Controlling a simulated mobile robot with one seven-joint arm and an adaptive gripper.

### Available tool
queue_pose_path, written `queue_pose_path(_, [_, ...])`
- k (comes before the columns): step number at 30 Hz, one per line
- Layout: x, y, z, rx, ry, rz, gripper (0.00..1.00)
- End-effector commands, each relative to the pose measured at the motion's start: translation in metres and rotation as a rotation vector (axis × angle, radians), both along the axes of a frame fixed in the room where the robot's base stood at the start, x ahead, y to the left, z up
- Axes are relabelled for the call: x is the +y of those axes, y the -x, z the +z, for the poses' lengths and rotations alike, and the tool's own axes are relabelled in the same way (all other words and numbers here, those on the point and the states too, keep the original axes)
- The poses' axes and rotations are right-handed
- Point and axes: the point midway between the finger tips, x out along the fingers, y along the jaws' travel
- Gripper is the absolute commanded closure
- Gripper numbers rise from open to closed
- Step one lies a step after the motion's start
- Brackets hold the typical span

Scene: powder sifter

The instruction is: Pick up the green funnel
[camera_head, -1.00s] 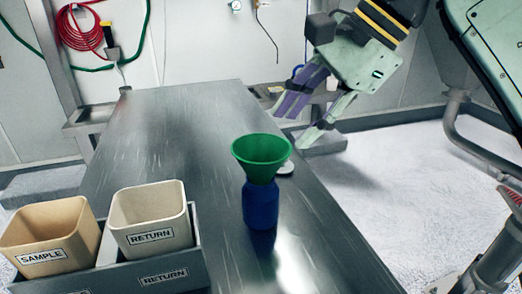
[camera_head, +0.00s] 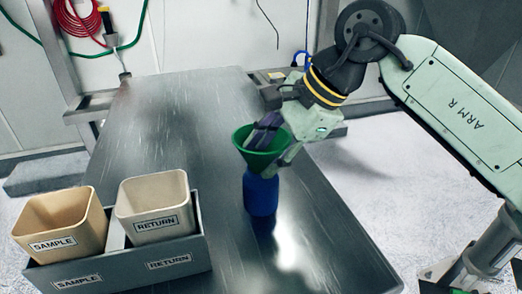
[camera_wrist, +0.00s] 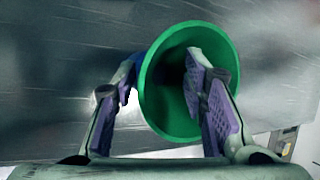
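The green funnel (camera_head: 257,163) sits upright in the mouth of a blue bottle (camera_head: 261,196) on the metal table. My gripper (camera_head: 274,132) is at the funnel's upper right, reaching down over its rim. In the wrist view the funnel (camera_wrist: 163,100) faces the camera. My gripper (camera_wrist: 162,64) is open there, with the right finger in front of or inside the funnel's mouth and the left finger outside it, to the left. Whether either finger touches the funnel cannot be told. The bottle is mostly hidden behind the funnel in the wrist view.
A grey holder (camera_head: 186,266) at the table's front left carries a tan SAMPLE bin (camera_head: 52,243) and a paler RETURN bin (camera_head: 157,224). The metal table (camera_head: 170,110) is clear behind the bins and left of the funnel.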

Motion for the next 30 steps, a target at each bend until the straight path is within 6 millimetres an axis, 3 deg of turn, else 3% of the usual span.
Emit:
queue_pose_path(2, [-0.0001, 0.0000, 0.0000, 0.000, 0.000, 0.000, 0.61])
queue_pose_path(20, [-0.0002, 0.0001, 0.0004, 0.000, 0.000, 0.000, 1.00])
queue_pose_path(30, [-0.0002, 0.0001, 0.0006, 0.000, 0.000, 0.000, 1.00])
